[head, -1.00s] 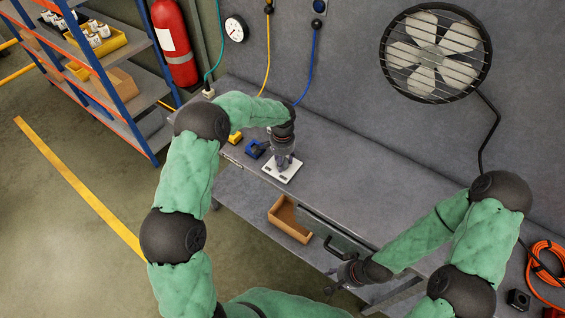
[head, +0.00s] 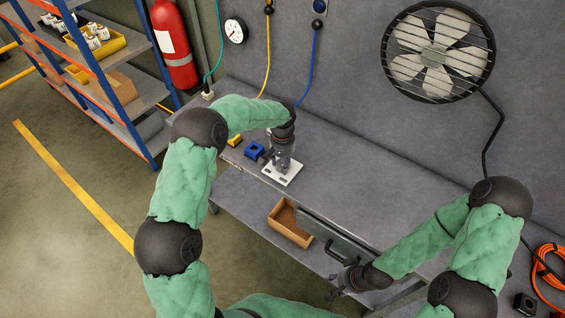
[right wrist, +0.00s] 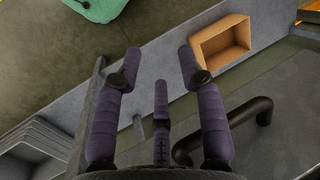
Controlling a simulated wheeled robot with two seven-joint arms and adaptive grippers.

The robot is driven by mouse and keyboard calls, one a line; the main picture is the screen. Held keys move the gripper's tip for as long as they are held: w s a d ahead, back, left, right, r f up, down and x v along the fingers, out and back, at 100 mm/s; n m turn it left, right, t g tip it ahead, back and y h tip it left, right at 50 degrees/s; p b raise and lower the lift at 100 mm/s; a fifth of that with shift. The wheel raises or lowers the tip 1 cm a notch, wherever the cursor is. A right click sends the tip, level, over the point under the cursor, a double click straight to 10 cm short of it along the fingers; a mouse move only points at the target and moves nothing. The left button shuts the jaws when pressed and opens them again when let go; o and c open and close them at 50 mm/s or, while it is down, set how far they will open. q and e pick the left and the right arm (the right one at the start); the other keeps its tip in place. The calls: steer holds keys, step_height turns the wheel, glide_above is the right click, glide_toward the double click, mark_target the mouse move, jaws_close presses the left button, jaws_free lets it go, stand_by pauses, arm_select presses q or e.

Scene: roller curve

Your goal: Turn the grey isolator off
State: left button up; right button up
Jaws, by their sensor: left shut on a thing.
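A white plate (head: 292,177) lies on the grey workbench, under my left gripper. My left gripper (head: 282,165) points down at it and is shut on a small grey part, which looks like the grey isolator's handle; the fingers hide most of it, and its position cannot be read. My right gripper (head: 336,294) is low in front of the bench, away from the plate. In the right wrist view its fingers (right wrist: 160,75) are spread apart with nothing between them.
A blue block-like item (head: 254,151) and a yellow one (head: 234,140) sit left of the plate. An open brown bin (head: 290,222) is below the bench edge, beside a drawer with a dark handle (head: 345,258). The bench top right of the plate is clear.

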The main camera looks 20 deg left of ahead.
mark_target(282, 161)
arm_select(q)
steer(key=o, duration=1.1)
steer(key=shift+o, duration=0.2)
step_height(282, 161, up, 12)
stand_by(0.4)
